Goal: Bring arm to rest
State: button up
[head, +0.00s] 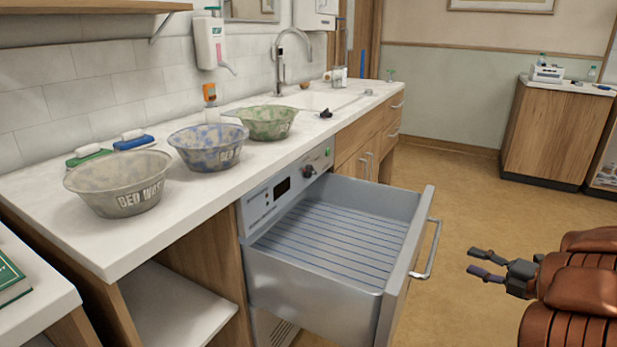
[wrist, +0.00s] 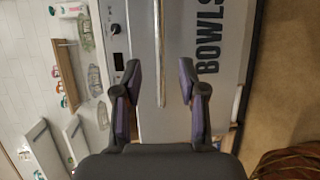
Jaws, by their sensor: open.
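My gripper (head: 478,263) is open and empty. In the head view it hangs over the floor to the right of the drawer handle (head: 430,250), apart from it. My arm comes in from the right edge. In the wrist view the two fingers of my gripper (wrist: 159,72) are spread, with the drawer's long bar handle (wrist: 160,45) showing between them. The drawer front (wrist: 222,90) carries the dark word "BOWLS". In the head view the metal drawer (head: 330,232) is pulled out, and its ribbed floor is bare.
A grey bowl (head: 118,188), a blue mottled bowl (head: 208,148) and a green mottled bowl (head: 268,124) stand on the white counter (head: 185,207). Green and blue brushes (head: 133,142) lie behind. The open drawer juts into the room. Floor (head: 455,195) beyond it is clear.

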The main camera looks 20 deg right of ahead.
jog(key=w+d+r+m+g+h+p, duration=0.1)
jog(key=w+d+r+m+h+p, duration=0.3)
jog(key=r, duration=0.4)
jog(key=w+d+r+m+h+p, duration=0.1)
jog(key=w+r+m+h+p, duration=0.1)
jog(key=w+r+h+p, duration=0.45)
jog(key=s+a+r+m+g+h+p, duration=0.2)
jog(key=r+m, duration=0.3)
jog(key=r, duration=0.2)
jog(key=s+a+r+m+g+h+p, duration=0.1)
jog(key=a+r+m+g+h+p, duration=0.1)
jog(key=r+m+p, duration=0.3)
jog(key=s+a+m+g+y+p, duration=0.2)
jog(key=s+a+g+y+p, duration=0.1)
jog(key=s+a, duration=0.7)
jog(key=s+a+r+m+g+y+p, duration=0.1)
jog(key=s+a+g+p, duration=0.3)
jog(key=s+a, duration=0.6)
jog(key=s+a+m+g+y+p, duration=0.4)
jog(key=s+a, duration=0.6)
jog(key=a, duration=1)
jog(key=shift+s+r+g+y, duration=0.15)
jog(key=shift+s+g+y, duration=0.2)
jog(key=shift+s+g, duration=0.05)
